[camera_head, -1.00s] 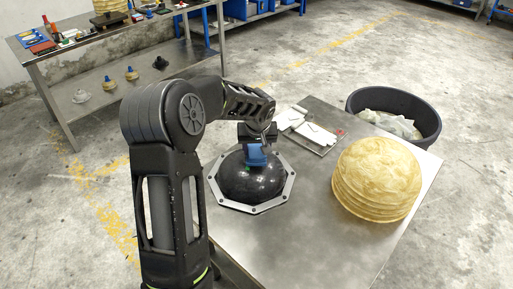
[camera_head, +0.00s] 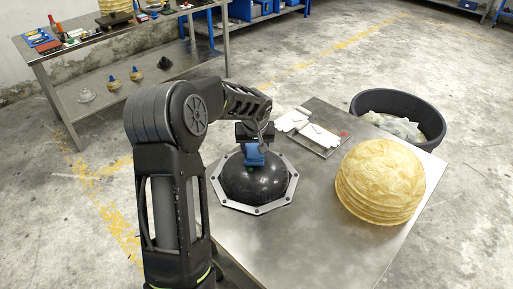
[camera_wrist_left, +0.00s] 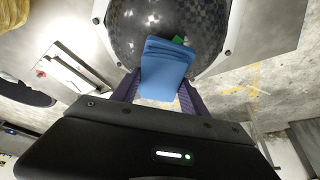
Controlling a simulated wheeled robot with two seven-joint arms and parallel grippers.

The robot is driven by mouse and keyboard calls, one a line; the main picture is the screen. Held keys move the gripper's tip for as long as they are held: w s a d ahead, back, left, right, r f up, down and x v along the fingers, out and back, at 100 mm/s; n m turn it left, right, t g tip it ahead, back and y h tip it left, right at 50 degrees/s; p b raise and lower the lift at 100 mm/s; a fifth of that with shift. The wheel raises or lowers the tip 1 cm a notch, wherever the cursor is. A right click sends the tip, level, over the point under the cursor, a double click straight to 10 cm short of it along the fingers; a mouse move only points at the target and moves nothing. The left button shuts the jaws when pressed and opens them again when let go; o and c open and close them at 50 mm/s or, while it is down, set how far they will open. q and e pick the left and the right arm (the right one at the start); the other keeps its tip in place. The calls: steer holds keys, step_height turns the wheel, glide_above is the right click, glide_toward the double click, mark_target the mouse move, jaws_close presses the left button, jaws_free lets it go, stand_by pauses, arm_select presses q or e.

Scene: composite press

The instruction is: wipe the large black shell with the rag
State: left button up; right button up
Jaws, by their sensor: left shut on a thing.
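The large black shell (camera_head: 255,184) is a glossy dome in a grey octagonal frame on the metal table. It also shows at the top of the left wrist view (camera_wrist_left: 205,22), with a checkered weave. My left gripper (camera_head: 253,146) is above the upper part of the dome and shut on the blue rag (camera_head: 254,156). In the left wrist view the folded rag (camera_wrist_left: 165,70) sits between the fingers, its far end over the shell. A small green patch (camera_wrist_left: 178,39) shows beside the rag's end. Whether the rag presses on the shell is hard to tell. My right gripper is not in view.
A stack of yellowish domes (camera_head: 378,184) stands on the metal table (camera_head: 318,235) at right. White gloves (camera_head: 292,119) and a flat plate with white items lie behind the shell. A black bin (camera_head: 398,111) stands beyond the table. A workbench with tools (camera_head: 130,38) is at back left.

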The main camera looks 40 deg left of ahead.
arm_select(q)
steer(key=shift+s+a+f, duration=0.15)
steer(key=shift+a, duration=0.8)
steer(key=shift+f, duration=0.1)
steer(key=shift+d, duration=0.1)
steer(key=shift+d+b, duration=0.7)
steer(key=shift+d, duration=0.2)
